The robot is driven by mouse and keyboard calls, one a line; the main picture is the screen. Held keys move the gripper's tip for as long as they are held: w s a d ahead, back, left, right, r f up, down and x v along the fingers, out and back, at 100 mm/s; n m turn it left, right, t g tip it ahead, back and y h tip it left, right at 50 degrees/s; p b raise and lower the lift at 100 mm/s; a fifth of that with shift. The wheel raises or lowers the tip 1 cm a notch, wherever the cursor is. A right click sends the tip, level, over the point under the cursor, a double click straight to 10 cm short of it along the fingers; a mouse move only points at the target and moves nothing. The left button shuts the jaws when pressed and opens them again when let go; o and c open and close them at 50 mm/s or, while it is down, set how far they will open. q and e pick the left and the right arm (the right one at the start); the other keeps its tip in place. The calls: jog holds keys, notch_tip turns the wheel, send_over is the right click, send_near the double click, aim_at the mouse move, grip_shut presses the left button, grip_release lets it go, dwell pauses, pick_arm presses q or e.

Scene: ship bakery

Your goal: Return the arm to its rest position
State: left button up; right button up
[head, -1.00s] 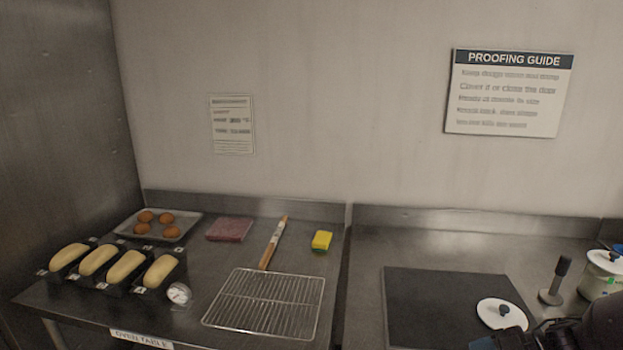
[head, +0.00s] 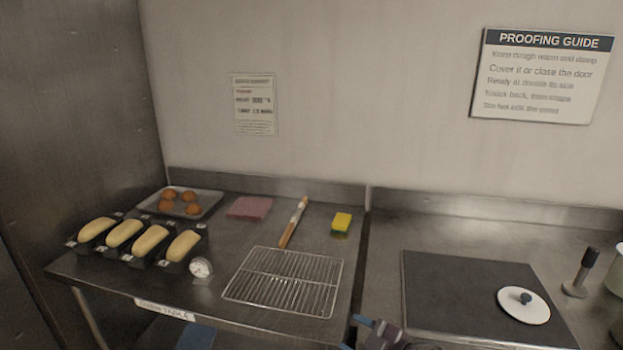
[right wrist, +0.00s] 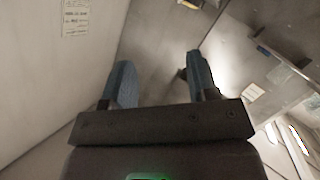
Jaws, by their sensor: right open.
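My right gripper (head: 376,334) shows at the bottom edge of the head view, in front of the gap between the two counters. In the right wrist view its two blue fingers stand apart with nothing between them (right wrist: 162,82). Most of the right arm is out of the head view. My left gripper cannot be made out in either view.
On the oven table are a wire rack (head: 284,282), loaf tins (head: 172,264), a dial gauge (head: 201,268), a tray (head: 207,205), a brush (head: 293,222) and a sponge (head: 342,221). A dark board (head: 455,292) with a white lid (head: 523,306) lies right.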

jog(key=s+d+f+m+h+b, duration=0.1)
jog(key=s+d+f+m+h, duration=0.4)
jog(key=s, duration=0.6)
jog(key=s+d+f+m+h, duration=0.6)
jog(key=s+d+f+m, duration=0.4)
jog(key=s+d+f, duration=0.1)
jog(key=d+f, duration=0.1)
jog(key=d, duration=0.1)
jog(key=shift+s+d+t+b, duration=0.25)
jog(key=shift+d+t+b, duration=0.05)
jog(key=shift+b, duration=0.05)
jog(key=shift+c, duration=1)
jog(key=shift+d, duration=0.1)
